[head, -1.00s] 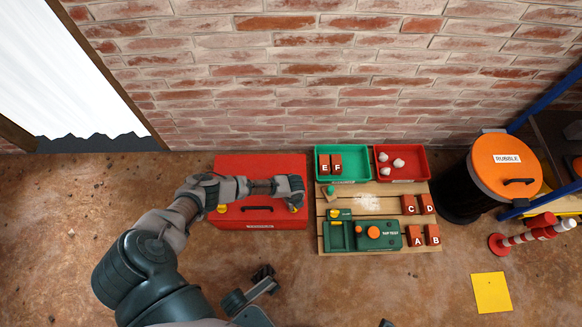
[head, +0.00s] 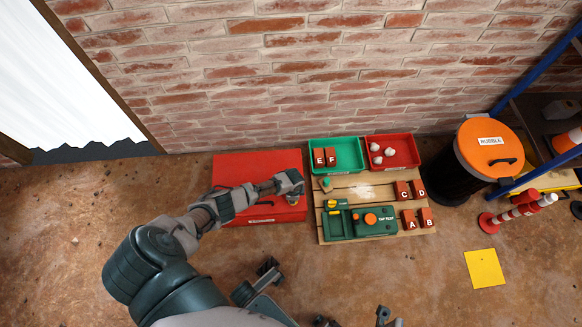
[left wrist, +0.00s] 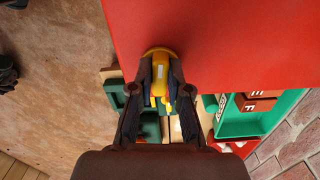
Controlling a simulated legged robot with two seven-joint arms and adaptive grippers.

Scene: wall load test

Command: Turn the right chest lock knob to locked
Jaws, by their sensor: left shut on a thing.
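The red chest (head: 256,165) lies on the floor against the brick wall, and its red face fills the top of the left wrist view (left wrist: 235,45). My left gripper (head: 291,188) is at the chest's right front. In the left wrist view, my left gripper (left wrist: 158,88) has its two fingers closed on both sides of the yellow right lock knob (left wrist: 160,68). The knob's bar and pale mark run along the fingers there. In the head view the gripper mostly covers this knob, and my forearm hides the chest's left front.
A wooden pallet (head: 370,192) stands close to the chest's right, with a green bin (head: 345,168), a red bin (head: 404,162), a green tap test box (head: 385,231) and lettered bricks on it. A black drum with an orange rubble lid (head: 490,165) is farther right. A yellow square (head: 484,268) lies on open floor.

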